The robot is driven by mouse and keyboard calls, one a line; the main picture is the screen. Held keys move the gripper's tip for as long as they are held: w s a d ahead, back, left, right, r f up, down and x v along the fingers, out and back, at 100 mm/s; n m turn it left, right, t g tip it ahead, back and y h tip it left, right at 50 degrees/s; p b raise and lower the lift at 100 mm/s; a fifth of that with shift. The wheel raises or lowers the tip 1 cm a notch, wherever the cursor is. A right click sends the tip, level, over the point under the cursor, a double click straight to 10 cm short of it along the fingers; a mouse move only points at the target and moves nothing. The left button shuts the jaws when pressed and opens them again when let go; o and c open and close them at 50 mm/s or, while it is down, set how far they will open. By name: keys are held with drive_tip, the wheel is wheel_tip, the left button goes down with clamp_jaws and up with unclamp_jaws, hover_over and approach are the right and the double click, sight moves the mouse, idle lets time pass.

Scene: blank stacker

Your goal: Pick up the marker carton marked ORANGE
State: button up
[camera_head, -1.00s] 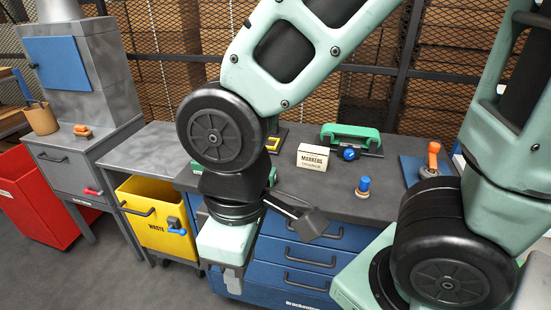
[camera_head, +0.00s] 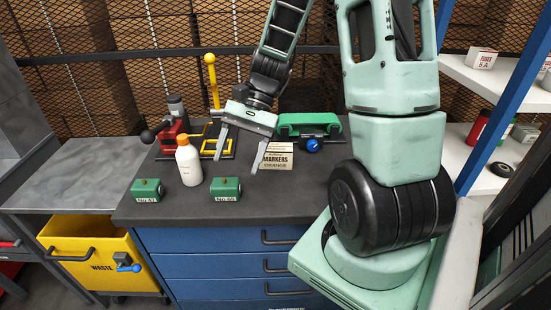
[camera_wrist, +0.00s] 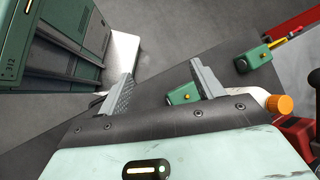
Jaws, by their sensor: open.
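The marker carton (camera_head: 278,157) is a small cream box on the dark bench top, with "MARKERS ORANGE" on its front. My gripper (camera_head: 236,165) is open and empty, pointing down over the bench. Its right finger overlaps the carton's left edge in the picture; I cannot tell whether they touch. In the wrist view the open fingers (camera_wrist: 166,80) have a green block behind the gap, and I cannot make out the carton.
A white bottle with an orange cap (camera_head: 188,160) and two green blocks (camera_head: 147,190) (camera_head: 226,189) stand left of the carton. Bare bench lies in front of the carton.

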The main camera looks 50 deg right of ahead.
drive_tip(key=d+f+m+t+y, duration=0.2)
drive_tip(key=d+m+t, duration=0.45)
drive_tip(key=d, duration=0.75)
drive_tip(key=m+t+h+b, duration=0.1)
drive_tip(key=m+t+h, duration=0.1)
drive_tip(key=m+t, duration=0.6)
approach(283, 147)
drive_tip(key=w+a+f+p, duration=0.1)
drive_tip(key=w+a, duration=0.1)
drive_tip(key=w, duration=0.1)
drive_tip(key=w+a+f+m+g+p, duration=0.1)
drive_tip(key=w+a, duration=0.1)
drive_tip(key=w, duration=0.1)
drive_tip(key=w+a+f+m+g+p, duration=0.1)
drive_tip(key=w+a, duration=0.1)
drive_tip(key=w, duration=0.2)
drive_tip(key=shift+w+g, duration=0.1)
drive_tip(key=shift+g, duration=0.15)
drive_tip(key=c, duration=1.1)
